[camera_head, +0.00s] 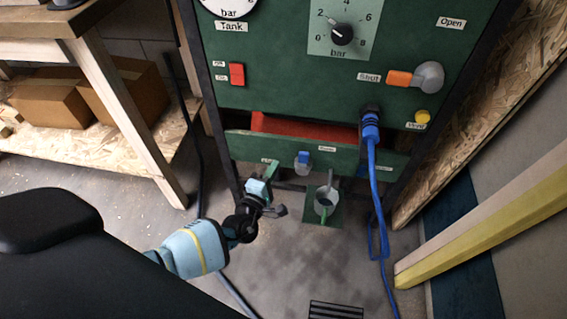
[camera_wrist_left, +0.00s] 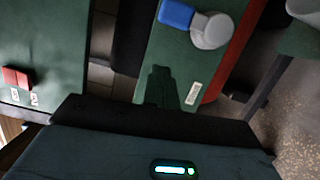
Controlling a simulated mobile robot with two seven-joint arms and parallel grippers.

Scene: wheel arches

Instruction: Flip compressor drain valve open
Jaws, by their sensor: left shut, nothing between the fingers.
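The drain valve, with a blue lever (camera_head: 303,158) and a grey round body, sits on the lower green panel (camera_head: 345,152). In the left wrist view its blue lever (camera_wrist_left: 177,14) and grey hub (camera_wrist_left: 210,30) show at the top. The lever points up in the head view. My left gripper (camera_head: 270,170) is shut and empty, in front of the lower panel, to the left of and slightly below the valve, apart from it. In the left wrist view a dark finger-like shape (camera_wrist_left: 160,85) lies over the green panel. My right gripper is not in view.
An orange-handled valve (camera_head: 400,78) and a blue hose (camera_head: 377,190) are at the right of the upper panel. A grey cup (camera_head: 326,197) stands on a green plate below the drain valve. A red rocker switch (camera_head: 237,74) is at the left. A yellow-edged beam (camera_head: 480,225) stands at the right.

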